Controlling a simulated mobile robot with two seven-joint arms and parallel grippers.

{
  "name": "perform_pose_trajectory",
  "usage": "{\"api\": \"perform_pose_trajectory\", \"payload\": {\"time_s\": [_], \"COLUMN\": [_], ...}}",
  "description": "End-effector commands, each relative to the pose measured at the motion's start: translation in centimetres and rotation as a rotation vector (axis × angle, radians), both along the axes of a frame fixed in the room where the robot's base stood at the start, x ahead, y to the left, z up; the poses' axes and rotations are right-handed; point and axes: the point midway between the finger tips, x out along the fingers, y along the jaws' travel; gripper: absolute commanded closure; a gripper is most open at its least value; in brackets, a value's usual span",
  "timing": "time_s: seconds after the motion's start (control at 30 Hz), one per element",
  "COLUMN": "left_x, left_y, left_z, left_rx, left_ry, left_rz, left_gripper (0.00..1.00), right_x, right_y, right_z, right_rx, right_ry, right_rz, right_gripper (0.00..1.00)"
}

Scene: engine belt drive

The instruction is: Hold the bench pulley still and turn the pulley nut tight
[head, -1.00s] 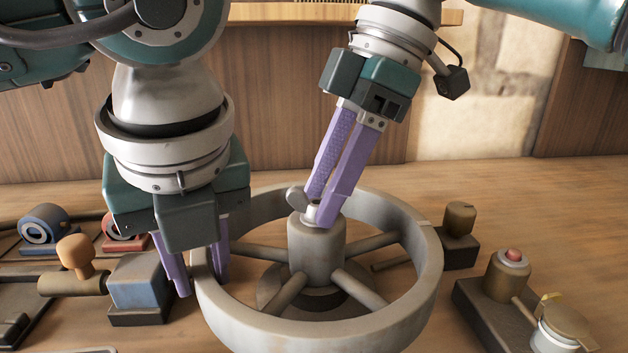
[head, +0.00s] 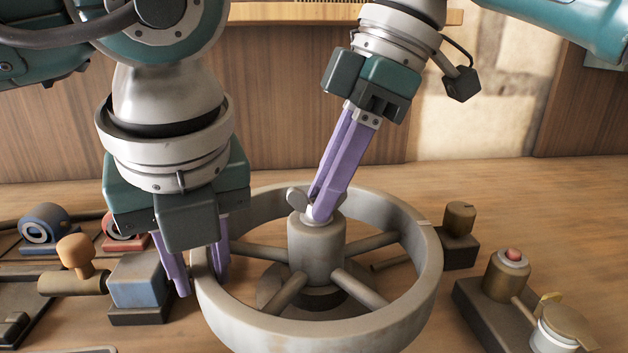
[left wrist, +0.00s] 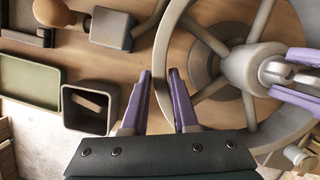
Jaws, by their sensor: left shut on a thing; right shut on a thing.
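The bench pulley (head: 222,313) is a large grey spoked wheel lying flat, with a raised hub (head: 316,252). It also shows in the left wrist view (left wrist: 215,88). My left gripper (head: 201,284) is shut on the pulley's left rim, one purple finger on each side; the fingers also show in the left wrist view (left wrist: 160,75). The pulley nut (head: 297,198) is a small grey winged nut on top of the hub. My right gripper (head: 320,214) reaches down at a slant and is shut on the nut, hiding part of it. The nut also shows in the left wrist view (left wrist: 277,71).
A blue block (head: 137,281) with an orange-knobbed part (head: 76,252) stands close left of my left gripper. A dark block with a brown knob (head: 459,220) and a base with a red button (head: 513,255) stand right of the pulley. A grey bin (left wrist: 90,108) shows in the left wrist view.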

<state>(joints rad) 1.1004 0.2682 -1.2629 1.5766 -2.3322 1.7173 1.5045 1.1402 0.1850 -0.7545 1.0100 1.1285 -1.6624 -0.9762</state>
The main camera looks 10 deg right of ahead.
Motion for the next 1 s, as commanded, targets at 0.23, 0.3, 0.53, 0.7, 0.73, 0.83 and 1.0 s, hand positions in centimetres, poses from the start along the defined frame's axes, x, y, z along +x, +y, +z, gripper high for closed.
{"api": "perform_pose_trajectory", "payload": {"time_s": [0.23,0.3,0.53,0.7,0.73,0.83,1.0], "left_x": [-0.1,-0.1,-0.1,-0.1,-0.1,-0.1,-0.1], "left_y": [-0.3,-0.3,-0.3,-0.3,-0.3,-0.3,-0.3], "left_z": [0.0,0.0,0.0,0.0,0.0,0.0,0.0], "left_rx": [-0.006,-0.006,-0.006,-0.006,-0.006,-0.006,-0.006], "left_ry": [0.002,0.002,0.002,0.002,0.002,0.002,0.001], "left_rz": [-0.009,-0.009,-0.008,-0.008,-0.008,-0.008,-0.008], "left_gripper": [1.0,1.0,1.0,1.0,1.0,1.0,1.0], "right_x": [0.1,0.1,0.0,0.0,0.0,0.0,0.1], "right_y": [0.0,0.0,0.0,0.0,0.0,-0.1,-0.9], "right_z": [0.0,0.0,0.0,0.0,0.0,0.2,2.5], "right_rx": [0.001,0.001,0.0,0.0,0.0,0.0,0.002], "right_ry": [-0.002,-0.002,0.0,0.0,0.0,-0.001,-0.005], "right_rz": [-0.012,-0.012,-0.01,-0.009,-0.009,-0.009,-0.009], "right_gripper": [1.0,0.68,0.42,0.42,0.42,0.42,0.42]}}
